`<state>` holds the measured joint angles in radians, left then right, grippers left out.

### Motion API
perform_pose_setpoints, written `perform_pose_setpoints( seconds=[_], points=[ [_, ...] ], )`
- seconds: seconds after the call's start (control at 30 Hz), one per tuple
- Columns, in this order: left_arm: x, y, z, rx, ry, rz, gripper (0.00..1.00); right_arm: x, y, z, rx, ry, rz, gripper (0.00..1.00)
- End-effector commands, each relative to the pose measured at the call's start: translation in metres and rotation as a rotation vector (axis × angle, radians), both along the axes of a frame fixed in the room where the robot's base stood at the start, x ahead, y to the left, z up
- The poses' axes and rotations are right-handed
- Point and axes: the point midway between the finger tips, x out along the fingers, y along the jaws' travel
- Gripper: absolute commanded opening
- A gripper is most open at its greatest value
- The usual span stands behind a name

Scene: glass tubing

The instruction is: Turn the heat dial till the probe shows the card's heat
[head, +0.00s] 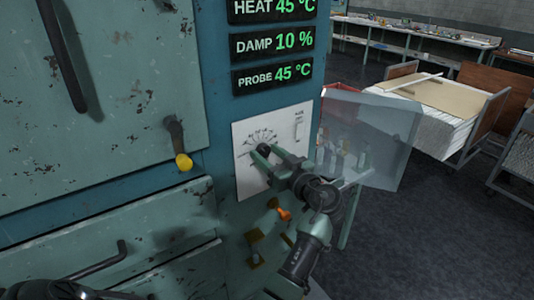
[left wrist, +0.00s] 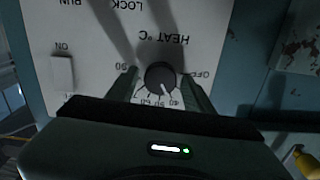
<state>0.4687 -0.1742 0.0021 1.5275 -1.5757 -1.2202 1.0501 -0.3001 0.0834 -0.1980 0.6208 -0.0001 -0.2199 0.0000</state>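The heat dial (left wrist: 160,76) is a dark round knob on a white panel (left wrist: 100,30), upside down in the left wrist view. Its white mark points at the printed scale near 40. My left gripper (left wrist: 161,82) is open, with one finger on each side of the dial and a small gap at each side. It also shows in the head view (head: 264,153). The probe display (head: 273,75) reads 45 °C and the heat display (head: 273,9) reads 45 °C. No card is seen.
The damp display (head: 273,43) reads 10 %. A switch (left wrist: 62,72) marked ON is on the same panel. A yellow-knobbed handle (head: 180,150) and an orange knob (head: 284,213) stick out nearby. A clear pane (head: 385,130) is right of the panel; a paper-laden cart (head: 435,100) stands beyond.

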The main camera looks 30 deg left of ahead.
Motion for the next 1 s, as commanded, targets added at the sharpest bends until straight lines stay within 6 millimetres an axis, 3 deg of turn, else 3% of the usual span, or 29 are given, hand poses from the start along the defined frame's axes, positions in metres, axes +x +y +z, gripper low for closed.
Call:
perform_pose_setpoints(
  seconds=[0.03, 0.17, 0.37, 0.6, 0.8, 1.0],
  points=[
    [0.0, 0.0, 0.0, 0.0, 0.0, 0.0, 0.34, 0.0, -0.001, 0.0, -0.001, 0.0, 0.0, 0.36],
    [0.0, 0.0, 0.0, 0.0, 0.0, 0.0, 0.0, 0.0, -0.001, 0.0, -0.001, 0.001, 0.0, 0.36],
    [0.0, 0.0, -0.003, 0.016, 0.036, 0.0, 0.0, 0.0, -0.001, -0.009, -0.001, 0.001, 0.0, 0.36],
    [0.0, 0.001, -0.004, 0.102, 0.241, 0.0, 0.0, -0.001, 0.002, -0.034, 0.002, 0.001, 0.0, 0.36],
    [0.0, 0.0, 0.0, 0.158, 0.377, 0.0, 0.0, -0.001, 0.007, -0.04, 0.008, 0.002, 0.001, 0.36],
    [0.0, 0.001, 0.001, 0.17, 0.406, 0.0, 0.0, -0.001, 0.007, -0.04, 0.009, 0.002, 0.001, 0.36]
  ],
)
